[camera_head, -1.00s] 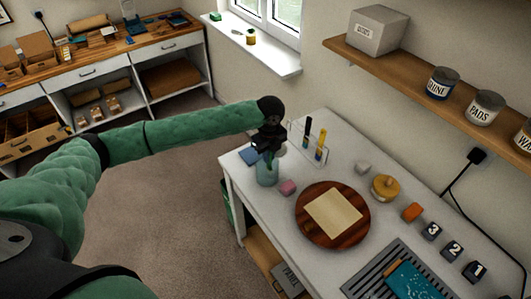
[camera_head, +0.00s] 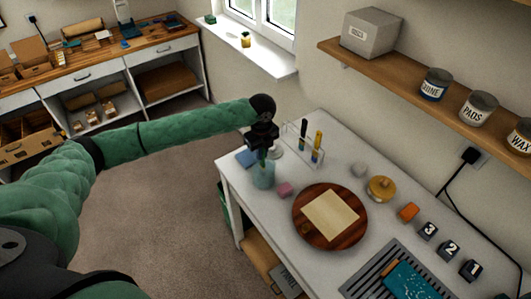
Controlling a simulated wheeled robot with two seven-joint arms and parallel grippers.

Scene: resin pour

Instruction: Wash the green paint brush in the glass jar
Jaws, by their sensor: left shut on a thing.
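The glass jar (camera_head: 263,177) stands near the far left corner of the white table, with bluish liquid in it. My left gripper (camera_head: 262,148) is directly above the jar, pointing down. It is shut on the green paint brush (camera_head: 263,157), whose lower part reaches into the jar's mouth. The fingers hide the upper part of the brush, and I cannot tell whether its bristles touch the jar's bottom. My right gripper is not in view.
A clear rack (camera_head: 303,150) with two brushes stands right of the jar. A pink block (camera_head: 285,190), a round wooden board (camera_head: 302,235) with a pale sheet, a yellow lidded pot (camera_head: 381,189) and an orange block (camera_head: 409,212) share the white table (camera_head: 345,155).

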